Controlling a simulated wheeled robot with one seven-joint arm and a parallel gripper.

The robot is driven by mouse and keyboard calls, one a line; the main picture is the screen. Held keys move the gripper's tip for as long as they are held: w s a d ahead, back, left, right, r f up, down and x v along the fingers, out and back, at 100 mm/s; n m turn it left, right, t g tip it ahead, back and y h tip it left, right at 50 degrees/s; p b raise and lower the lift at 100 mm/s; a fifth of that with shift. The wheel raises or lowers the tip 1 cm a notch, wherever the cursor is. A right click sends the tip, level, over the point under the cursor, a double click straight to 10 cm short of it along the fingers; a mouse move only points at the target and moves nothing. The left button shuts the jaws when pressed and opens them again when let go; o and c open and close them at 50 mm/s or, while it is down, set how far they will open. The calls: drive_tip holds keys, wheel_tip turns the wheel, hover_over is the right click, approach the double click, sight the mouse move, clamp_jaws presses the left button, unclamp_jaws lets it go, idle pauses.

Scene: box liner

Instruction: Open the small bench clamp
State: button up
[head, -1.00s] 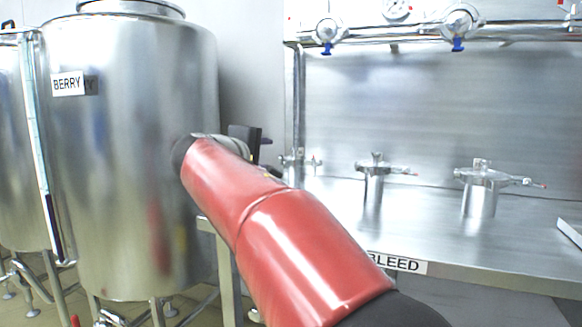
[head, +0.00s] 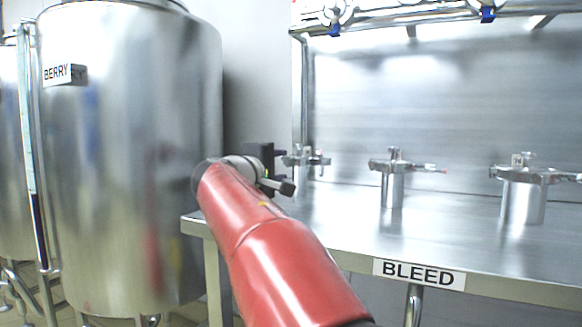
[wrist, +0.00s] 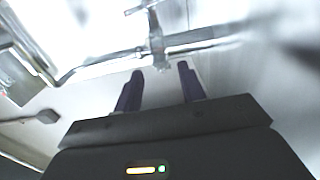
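Several steel clamps stand on the steel bench (head: 345,225) in the head view. The smallest one (head: 306,161) is at the left, close beyond my gripper (head: 286,170). A medium clamp (head: 393,180) and a larger clamp (head: 523,195) stand further right. In the wrist view my gripper (wrist: 161,68) has its two dark fingers apart with nothing between them. A blurred metal clamp (wrist: 160,42) with a crossing bar lies just ahead of the fingertips. I cannot tell whether the fingers touch it.
A large steel tank (head: 130,170) labelled BERRY stands at the left, near my arm. A BLEED label (head: 418,275) is on the bench's front edge. Pipes with blue-handled valves (head: 335,28) run above the bench. The bench top is clear between the clamps.

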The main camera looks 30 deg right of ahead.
sight(287, 164)
drive_tip(key=p+x, duration=0.1)
drive_tip(key=x, duration=0.4)
drive_tip(key=shift+w+d, duration=0.2)
drive_tip(key=shift+d, duration=0.05)
clamp_jaws()
